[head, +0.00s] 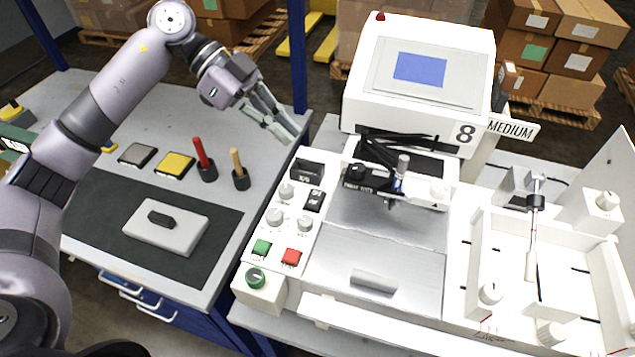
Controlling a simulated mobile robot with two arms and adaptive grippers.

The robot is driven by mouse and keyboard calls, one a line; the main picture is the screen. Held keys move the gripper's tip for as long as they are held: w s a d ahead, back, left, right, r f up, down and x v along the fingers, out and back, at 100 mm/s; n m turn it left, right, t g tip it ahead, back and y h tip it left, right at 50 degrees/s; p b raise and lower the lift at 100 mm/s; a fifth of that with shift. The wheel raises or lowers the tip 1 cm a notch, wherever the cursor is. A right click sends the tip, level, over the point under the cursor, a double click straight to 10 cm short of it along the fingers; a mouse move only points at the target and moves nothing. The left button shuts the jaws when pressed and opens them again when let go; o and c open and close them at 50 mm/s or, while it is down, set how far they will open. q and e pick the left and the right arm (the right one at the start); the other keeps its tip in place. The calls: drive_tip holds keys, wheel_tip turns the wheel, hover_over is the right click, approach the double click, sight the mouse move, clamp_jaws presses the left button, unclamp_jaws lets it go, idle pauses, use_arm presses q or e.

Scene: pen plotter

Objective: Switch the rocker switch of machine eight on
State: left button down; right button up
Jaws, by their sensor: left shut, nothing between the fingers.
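Machine eight (420,85) is a white pen plotter with a blue screen and a black "8" on its upper housing. Its control panel is on the left side of its bed. A small black rocker switch (314,200) with white marks sits on this panel, right of the upper white knob. Its on or off position is too small to tell. A larger black part (308,171) with white marking sits just above it. My left gripper (287,132) is shut and empty, above and left of the panel, apart from it. My right gripper is out of view.
The panel also has white knobs (275,216), a green button (262,247), a red button (291,256) and a green round knob (255,277). A pen carriage (375,178) stands over the bed. Red-handled (201,152) and wooden-handled (238,163) tools stand upright on the left table.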

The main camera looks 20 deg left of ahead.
use_arm(q)
drive_tip(key=shift+a+n+y, duration=0.4)
drive_tip(key=shift+a+y, duration=0.2)
drive_tip(key=shift+a, duration=0.5)
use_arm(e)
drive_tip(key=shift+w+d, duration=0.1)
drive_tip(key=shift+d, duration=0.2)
use_arm(q)
drive_tip(key=shift+f, duration=0.1)
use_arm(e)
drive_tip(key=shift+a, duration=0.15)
use_arm(q)
drive_tip(key=p, duration=0.3)
hover_over(309, 202)
drive_tip(key=f, duration=0.7)
drive_tip(key=shift+w+d, duration=0.1)
drive_tip(key=shift+w, duration=0.1)
wheel_tip(309, 202, down, 2)
drive_tip(key=shift+s+f, duration=0.15)
drive_tip(key=shift+f, duration=0.1)
drive_tip(key=shift+s+f, duration=0.1)
drive_tip(key=shift+f, duration=0.55)
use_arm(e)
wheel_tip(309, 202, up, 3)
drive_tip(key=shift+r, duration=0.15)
